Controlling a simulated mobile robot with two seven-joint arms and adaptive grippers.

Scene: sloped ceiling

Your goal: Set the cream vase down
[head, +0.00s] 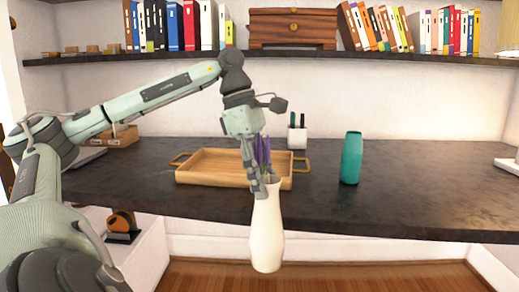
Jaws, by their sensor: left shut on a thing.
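The cream vase (267,235) is upright in the middle of the head view. My left gripper (263,187) comes down from above and is shut on the vase at its rim. The vase's lower part shows in front of the dark desk's front edge, with the wooden floor behind its base, so it appears held in the air. The gripper's fingers hide part of the rim. My right gripper is not in view.
A wooden tray (205,180) with handles lies on the dark desk (420,196) behind the vase. A teal vase (351,158) stands to the right, and a white pen holder (297,137) behind. A bookshelf (200,58) runs above.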

